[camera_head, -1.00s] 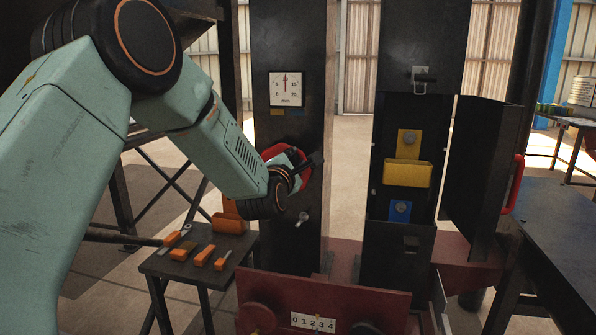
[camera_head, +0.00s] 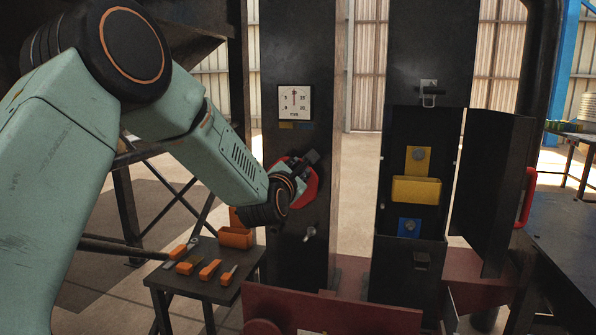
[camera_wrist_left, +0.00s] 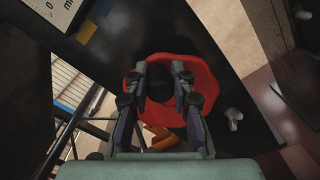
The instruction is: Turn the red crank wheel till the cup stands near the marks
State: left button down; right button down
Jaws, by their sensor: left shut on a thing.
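The red crank wheel (camera_head: 308,190) is on the front of the left dark column, partly hidden by my left gripper (camera_head: 311,158). In the left wrist view the wheel (camera_wrist_left: 202,78) lies behind the fingers (camera_wrist_left: 160,80), which are shut on its dark middle part. The yellow cup (camera_head: 415,190) stands inside the open right column, between a yellow plate (camera_head: 419,158) with a round bolt above and a blue plate (camera_head: 409,228) below. A white dial (camera_head: 295,102) sits above the wheel, with small yellow (camera_head: 286,125) and blue (camera_head: 306,126) marks under it. My right gripper is not in view.
A small lever (camera_head: 309,233) is below the wheel. A low table (camera_head: 215,285) with orange-handled tools is at left. A dark red base (camera_head: 330,312) lies in front.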

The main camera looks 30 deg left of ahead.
pick_arm(q)
jog(key=c, duration=1.1)
grip_release()
jog(key=shift+s, duration=0.15)
jog(key=v, duration=1.1)
jog(key=shift+s+f, duration=0.1)
jog(key=shift+s, duration=0.3)
